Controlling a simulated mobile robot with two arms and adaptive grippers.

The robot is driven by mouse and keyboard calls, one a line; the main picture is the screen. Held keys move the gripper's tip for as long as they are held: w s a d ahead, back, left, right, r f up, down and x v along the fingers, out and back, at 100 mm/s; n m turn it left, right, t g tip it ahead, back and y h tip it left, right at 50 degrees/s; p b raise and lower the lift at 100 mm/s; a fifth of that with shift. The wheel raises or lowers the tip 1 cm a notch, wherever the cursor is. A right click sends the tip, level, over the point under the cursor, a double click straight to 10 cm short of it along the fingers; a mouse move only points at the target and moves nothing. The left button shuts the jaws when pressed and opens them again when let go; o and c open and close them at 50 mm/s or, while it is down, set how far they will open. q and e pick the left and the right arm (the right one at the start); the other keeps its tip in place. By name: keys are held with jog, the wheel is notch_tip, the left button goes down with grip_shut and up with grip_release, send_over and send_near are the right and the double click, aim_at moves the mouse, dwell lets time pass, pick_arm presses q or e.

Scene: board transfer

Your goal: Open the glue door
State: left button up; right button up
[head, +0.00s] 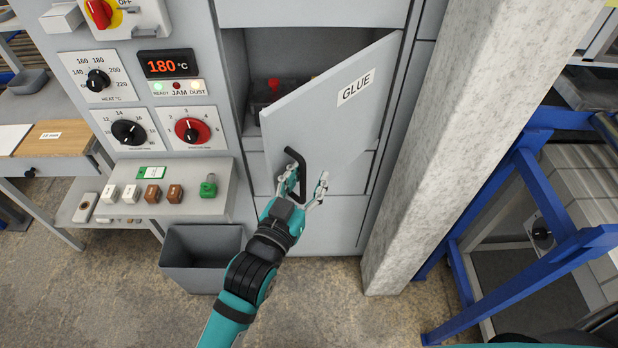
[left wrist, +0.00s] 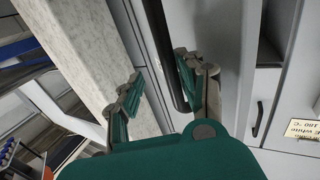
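The grey glue door (head: 335,110), labelled GLUE, stands partly open in the head view, swung out from the cabinet with its free edge on the left. Its black bar handle (head: 295,160) is at the lower left of the door. My left gripper (head: 305,186) is at the handle with its fingers spread apart. In the left wrist view the handle (left wrist: 165,50) runs between the fingers of the left gripper (left wrist: 157,88), closer to the right finger. I cannot tell whether that finger touches it. My right gripper is not in view.
Behind the door is an open compartment with a red-topped item (head: 273,85). A concrete pillar (head: 470,130) stands close to the right, with a blue frame (head: 545,190) beyond it. A grey bin (head: 202,260) and a button shelf (head: 170,207) are at the left.

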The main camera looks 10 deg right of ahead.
pick_arm(q)
jog(key=s+d+v, duration=0.1)
jog(key=v, duration=1.1)
jog(key=shift+s+d+r, duration=0.2)
jog(key=shift+d+r, duration=0.05)
jog(key=shift+d, duration=0.15)
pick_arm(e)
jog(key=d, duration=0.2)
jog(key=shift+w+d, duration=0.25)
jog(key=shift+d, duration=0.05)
